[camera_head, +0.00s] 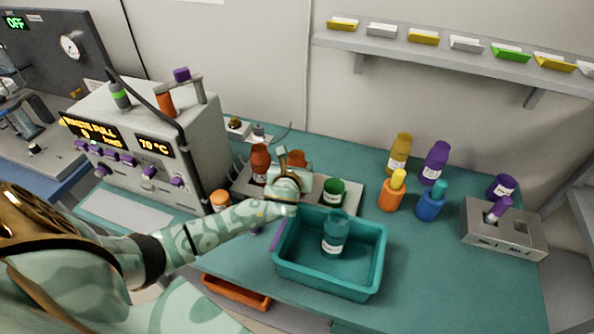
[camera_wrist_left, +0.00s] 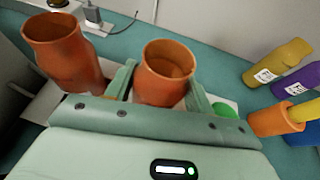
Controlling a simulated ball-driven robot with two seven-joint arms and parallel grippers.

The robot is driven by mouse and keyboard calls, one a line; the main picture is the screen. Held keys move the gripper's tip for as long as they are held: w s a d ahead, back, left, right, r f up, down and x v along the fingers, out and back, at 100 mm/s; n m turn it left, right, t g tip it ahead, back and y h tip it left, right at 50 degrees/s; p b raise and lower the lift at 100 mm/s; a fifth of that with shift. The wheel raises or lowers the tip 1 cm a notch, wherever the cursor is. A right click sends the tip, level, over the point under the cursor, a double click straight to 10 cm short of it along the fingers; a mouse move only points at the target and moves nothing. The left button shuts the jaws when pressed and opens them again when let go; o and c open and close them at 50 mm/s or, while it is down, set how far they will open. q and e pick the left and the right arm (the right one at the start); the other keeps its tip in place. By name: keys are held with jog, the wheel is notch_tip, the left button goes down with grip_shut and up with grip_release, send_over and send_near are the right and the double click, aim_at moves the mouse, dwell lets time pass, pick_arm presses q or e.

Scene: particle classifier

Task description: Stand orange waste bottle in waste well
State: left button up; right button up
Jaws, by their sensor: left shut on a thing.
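My left gripper (camera_head: 291,164) is shut on an orange open-topped bottle (camera_wrist_left: 166,72), with one finger on each side of it in the left wrist view. In the head view, only part of this bottle (camera_head: 298,157) shows behind the gripper. It is upright or nearly so over the grey well plate (camera_head: 347,206). Whether its base sits in a well is hidden. A second, darker orange bottle (camera_head: 260,163) stands at the plate's left part, and it also shows at the left of the wrist view (camera_wrist_left: 62,50). My right gripper is not in view.
A green-topped bottle (camera_head: 333,191) stands at the plate's right. A teal bin (camera_head: 329,283) holding a teal bottle (camera_head: 336,233) is in front. An orange-capped bottle (camera_head: 220,201) is left. Yellow (camera_head: 398,155), purple (camera_head: 436,162) and other bottles stand right. The front right table is clear.

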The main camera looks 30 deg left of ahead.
pick_arm(q)
jog(key=shift+f, duration=0.35)
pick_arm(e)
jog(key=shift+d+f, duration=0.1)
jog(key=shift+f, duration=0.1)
pick_arm(q)
jog(key=o, duration=1)
jog(key=shift+f, duration=0.1)
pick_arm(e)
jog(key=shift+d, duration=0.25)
